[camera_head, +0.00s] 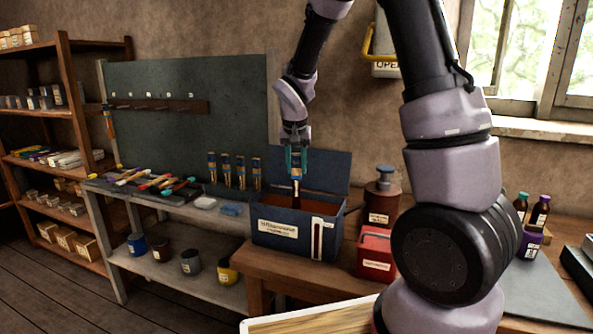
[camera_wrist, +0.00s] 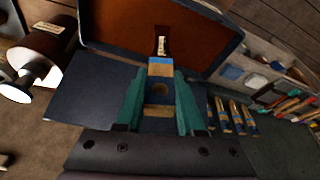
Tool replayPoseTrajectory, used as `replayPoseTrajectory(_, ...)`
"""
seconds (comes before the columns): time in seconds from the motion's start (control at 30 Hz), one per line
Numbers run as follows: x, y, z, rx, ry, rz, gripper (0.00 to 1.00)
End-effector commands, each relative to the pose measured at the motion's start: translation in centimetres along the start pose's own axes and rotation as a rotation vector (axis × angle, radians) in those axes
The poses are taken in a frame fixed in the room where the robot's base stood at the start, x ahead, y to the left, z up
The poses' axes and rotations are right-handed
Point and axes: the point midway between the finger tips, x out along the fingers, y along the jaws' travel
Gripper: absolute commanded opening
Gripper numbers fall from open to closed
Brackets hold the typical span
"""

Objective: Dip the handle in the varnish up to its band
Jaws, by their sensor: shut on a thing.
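My gripper (camera_head: 296,160) is shut on the handle (camera_head: 296,174) and holds it upright, end down, over the open varnish tank. In the wrist view the handle (camera_wrist: 160,68) has a blue and tan part between the green fingers (camera_wrist: 160,95), then a pale band and a dark end. The tank (camera_head: 275,240) is a dark blue box with a white label and a white strip gauge on its front. Its lid (camera_head: 325,170) stands open behind. Brown-orange varnish (camera_wrist: 200,35) shows inside. I cannot tell whether the handle's tip touches the varnish.
A red box (camera_head: 376,250) and a brown can (camera_head: 382,200) stand right of the tank. My upper arm crosses the right side.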

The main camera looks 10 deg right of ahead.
Motion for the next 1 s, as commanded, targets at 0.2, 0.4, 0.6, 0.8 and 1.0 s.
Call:
replayPoseTrajectory(0.2, -1.0, 0.0, -0.3, 0.001, 0.001, -0.001, 0.00)
replayPoseTrajectory(0.4, -1.8, 0.0, -0.6, 0.001, 0.000, -0.001, 0.00)
replayPoseTrajectory(0.6, -2.7, 0.0, -0.8, 0.002, 0.000, -0.001, 0.00)
replayPoseTrajectory(0.8, -3.6, 0.0, -1.1, 0.001, 0.001, -0.001, 0.00)
replayPoseTrajectory(1.0, -4.1, 0.0, -1.2, 0.000, 0.000, 0.000, 0.00)
